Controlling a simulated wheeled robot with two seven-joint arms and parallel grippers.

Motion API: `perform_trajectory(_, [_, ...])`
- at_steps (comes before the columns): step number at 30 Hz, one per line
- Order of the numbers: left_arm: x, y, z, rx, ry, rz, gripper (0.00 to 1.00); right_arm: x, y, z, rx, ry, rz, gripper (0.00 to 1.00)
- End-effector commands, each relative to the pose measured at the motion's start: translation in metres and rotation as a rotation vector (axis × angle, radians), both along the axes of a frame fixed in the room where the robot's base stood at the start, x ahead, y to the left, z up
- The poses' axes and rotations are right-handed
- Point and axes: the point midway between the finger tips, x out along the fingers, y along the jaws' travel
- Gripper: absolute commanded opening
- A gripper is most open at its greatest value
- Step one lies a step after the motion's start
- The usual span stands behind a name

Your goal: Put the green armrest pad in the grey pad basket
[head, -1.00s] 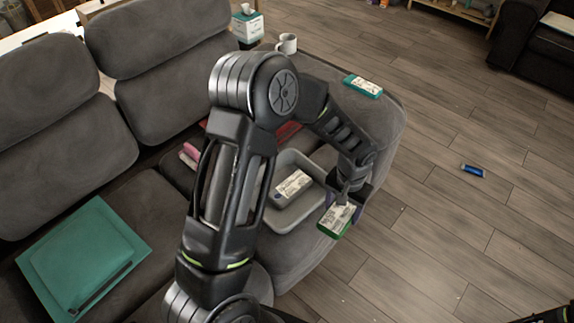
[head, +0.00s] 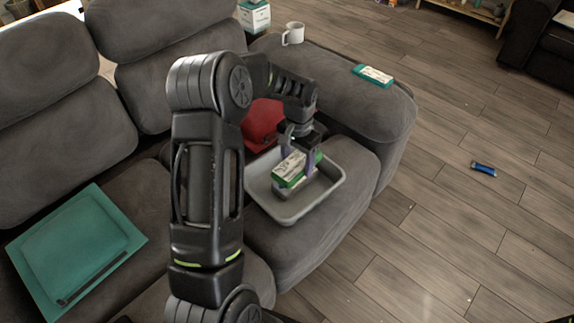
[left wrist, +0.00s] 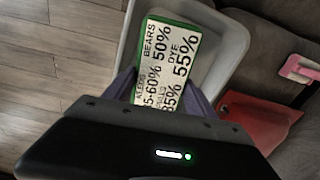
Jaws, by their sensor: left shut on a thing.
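The green armrest pad (head: 291,168) has a white printed label on top. My left gripper (head: 298,162) is shut on it, with a purple finger on each side. The pad is over the grey pad basket (head: 327,198), within its rim as the head view sees it; I cannot tell whether it touches what is below. In the left wrist view the pad (left wrist: 166,62) lies between the fingers, with the basket's pale wall (left wrist: 230,68) beside it. A dark grey item (head: 312,186) in the basket is mostly hidden by the pad. My right gripper is not in view.
The basket stands on the grey sofa seat (head: 335,232). A red item (head: 262,122) lies behind it. A teal labelled pad (head: 373,76) and a white mug (head: 293,34) are on the armrest. A teal folder-like item (head: 75,245) lies at left, and a blue item (head: 484,169) on the floor.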

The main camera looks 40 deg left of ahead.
Motion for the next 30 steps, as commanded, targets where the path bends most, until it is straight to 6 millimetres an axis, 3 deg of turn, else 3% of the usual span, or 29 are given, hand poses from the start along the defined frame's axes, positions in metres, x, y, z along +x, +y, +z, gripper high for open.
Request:
perform_trajectory(3, [-0.003,0.025,-0.003,-0.001,-0.003,-0.006,0.24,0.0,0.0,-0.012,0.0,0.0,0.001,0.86])
perform_trajectory(6, [-0.004,0.033,-0.001,-0.002,-0.003,-0.011,0.24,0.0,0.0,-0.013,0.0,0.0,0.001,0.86])
perform_trajectory(20, [-0.004,0.033,-0.005,-0.002,-0.002,-0.014,0.24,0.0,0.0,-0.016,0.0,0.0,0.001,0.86])
perform_trajectory(30, [-0.004,0.033,-0.04,-0.002,-0.002,-0.014,0.24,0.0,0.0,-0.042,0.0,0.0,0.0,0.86])
